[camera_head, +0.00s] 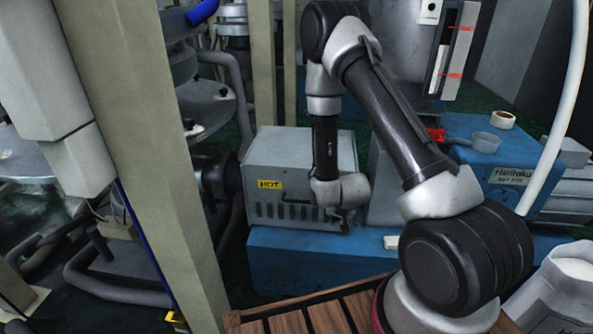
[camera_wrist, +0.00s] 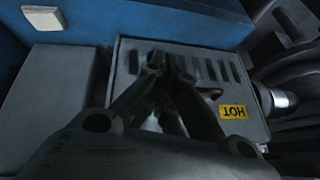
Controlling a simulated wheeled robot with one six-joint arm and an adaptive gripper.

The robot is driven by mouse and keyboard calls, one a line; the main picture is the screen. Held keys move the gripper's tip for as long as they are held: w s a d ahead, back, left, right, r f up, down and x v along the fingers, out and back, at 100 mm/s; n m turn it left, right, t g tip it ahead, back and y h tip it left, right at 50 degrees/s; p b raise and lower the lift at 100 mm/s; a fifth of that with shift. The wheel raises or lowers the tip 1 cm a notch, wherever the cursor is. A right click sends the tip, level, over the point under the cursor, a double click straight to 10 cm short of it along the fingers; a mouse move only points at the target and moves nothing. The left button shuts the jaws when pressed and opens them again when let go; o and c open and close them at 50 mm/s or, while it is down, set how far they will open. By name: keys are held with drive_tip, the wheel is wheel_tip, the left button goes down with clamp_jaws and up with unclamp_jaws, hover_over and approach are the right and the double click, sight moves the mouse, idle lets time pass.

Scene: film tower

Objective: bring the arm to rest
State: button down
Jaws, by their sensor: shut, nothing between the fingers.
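My arm is raised and bent over the wooden slatted deck (camera_head: 325,316), with its forearm hanging down in front of a grey metal box (camera_head: 275,160) with vents and a yellow HOT label. My gripper (camera_head: 345,222) is at the lower front of that box in the head view, small and partly hidden by my wrist. In the wrist view my gripper (camera_wrist: 165,65) is shut and empty, its fingertips together in front of the vent slots of the box (camera_wrist: 255,128). I cannot tell whether the fingers touch the box.
A blue base (camera_head: 290,262) carries the box and a small white block (camera_head: 391,242). A beige post (camera_head: 150,140) stands at left. A white bucket (camera_head: 560,290) stands at lower right.

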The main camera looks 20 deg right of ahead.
drive_tip(key=s+a+n+g, duration=0.1)
drive_tip(key=s+n+g, duration=0.35)
drive_tip(key=s, duration=0.75)
drive_tip(key=s+d+r+t, duration=0.1)
drive_tip(key=s+r, duration=0.3)
drive_tip(key=r, duration=1)
drive_tip(key=s+d+r+t, duration=0.1)
drive_tip(key=s+r, duration=0.4)
drive_tip(key=r, duration=0.9)
drive_tip(key=s+d+r+n+t, duration=0.1)
drive_tip(key=s+r, duration=0.3)
drive_tip(key=r, duration=1.1)
drive_tip(key=shift+s+d+y, duration=0.4)
drive_tip(key=shift+d, duration=0.35)
